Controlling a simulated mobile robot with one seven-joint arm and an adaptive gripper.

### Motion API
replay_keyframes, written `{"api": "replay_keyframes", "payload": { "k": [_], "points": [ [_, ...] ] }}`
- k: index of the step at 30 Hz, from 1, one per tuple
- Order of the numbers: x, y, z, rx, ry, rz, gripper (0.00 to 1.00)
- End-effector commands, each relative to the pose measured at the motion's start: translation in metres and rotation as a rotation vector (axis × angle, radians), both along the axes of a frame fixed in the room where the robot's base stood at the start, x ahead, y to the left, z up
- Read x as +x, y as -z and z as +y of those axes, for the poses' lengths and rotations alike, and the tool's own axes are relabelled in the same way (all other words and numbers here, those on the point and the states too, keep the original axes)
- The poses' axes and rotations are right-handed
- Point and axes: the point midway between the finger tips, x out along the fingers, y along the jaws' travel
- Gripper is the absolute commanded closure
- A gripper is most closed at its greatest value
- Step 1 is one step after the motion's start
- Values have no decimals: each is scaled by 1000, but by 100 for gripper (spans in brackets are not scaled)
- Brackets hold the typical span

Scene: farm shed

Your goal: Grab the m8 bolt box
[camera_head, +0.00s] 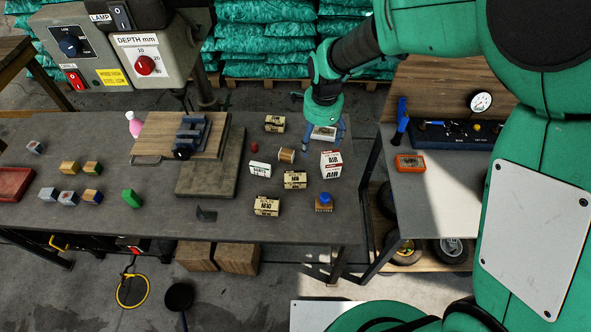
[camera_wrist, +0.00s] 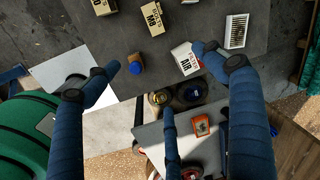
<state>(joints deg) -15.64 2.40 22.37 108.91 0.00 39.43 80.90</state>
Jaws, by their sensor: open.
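The M8 bolt box (camera_head: 295,180) is a small cream and black carton standing on the grey workbench (camera_head: 225,225). It also shows in the wrist view (camera_wrist: 150,18) at the top, with its M8 label readable. My gripper (camera_head: 326,130) is open above the bench's back right part, behind and to the right of the M8 box and apart from it. In the wrist view its blue fingers (camera_wrist: 156,62) are spread with nothing between them. A shallow pale box (camera_head: 322,133) lies below the gripper in the head view, partly hidden by it.
The M10 box (camera_head: 266,206) stands front left of the M8 box.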

Motion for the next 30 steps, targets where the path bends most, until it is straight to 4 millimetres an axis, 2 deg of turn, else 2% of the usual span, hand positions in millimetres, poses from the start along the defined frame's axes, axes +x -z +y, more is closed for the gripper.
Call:
{"api": "replay_keyframes", "payload": {
  "k": [1, 9, 15, 20, 30],
  "points": [
    [5, 15, 8, 0, 34, 19, 17],
    [21, 90, 45, -2, 235, 86, 17],
    [24, 127, 61, -8, 336, 113, 17],
    [25, 138, 66, -10, 367, 120, 17],
    [25, 140, 66, -11, 369, 121, 17]
  ]
}}
